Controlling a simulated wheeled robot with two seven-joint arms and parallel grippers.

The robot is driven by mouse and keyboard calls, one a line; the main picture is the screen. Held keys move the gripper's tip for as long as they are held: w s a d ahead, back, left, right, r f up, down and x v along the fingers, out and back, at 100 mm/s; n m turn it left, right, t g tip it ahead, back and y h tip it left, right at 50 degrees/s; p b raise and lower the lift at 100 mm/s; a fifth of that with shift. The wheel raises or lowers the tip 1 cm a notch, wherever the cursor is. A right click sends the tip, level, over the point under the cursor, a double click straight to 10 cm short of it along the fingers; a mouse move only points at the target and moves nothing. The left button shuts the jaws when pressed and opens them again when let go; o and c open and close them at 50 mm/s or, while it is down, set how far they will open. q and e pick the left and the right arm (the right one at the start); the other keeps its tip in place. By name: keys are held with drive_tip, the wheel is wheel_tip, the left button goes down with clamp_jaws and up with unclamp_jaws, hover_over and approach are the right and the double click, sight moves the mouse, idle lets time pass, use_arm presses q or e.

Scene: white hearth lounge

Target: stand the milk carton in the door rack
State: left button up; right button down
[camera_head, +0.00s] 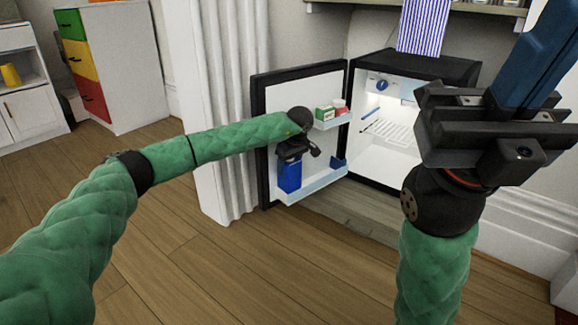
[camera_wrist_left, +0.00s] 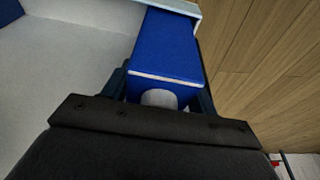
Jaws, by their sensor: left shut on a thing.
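The milk carton (camera_head: 290,174) is blue and upright, at the left end of the lower door rack (camera_head: 316,184) on the open fridge door. In the left wrist view the carton (camera_wrist_left: 168,45) shows its white cap, and its far end meets the pale rack rim (camera_wrist_left: 178,5). The rim hides its bottom, so I cannot tell whether it rests on the rack floor. My left gripper (camera_head: 291,151) is shut on the carton's top from above. My right gripper (camera_head: 541,52) is raised at the upper right, its blue fingers partly cut off by the frame.
The upper door rack (camera_head: 333,122) holds small boxes. A small dark blue item (camera_head: 338,163) is at the right end of the lower rack. The fridge interior (camera_head: 388,138) is open and lit. A white curtain (camera_head: 222,110) hangs left of the door. The wooden floor in front is clear.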

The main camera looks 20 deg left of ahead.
use_arm(q)
drive_tip(key=o, duration=1.7)
drive_tip(key=shift+f, duration=0.1)
drive_tip(key=shift+o, duration=0.2)
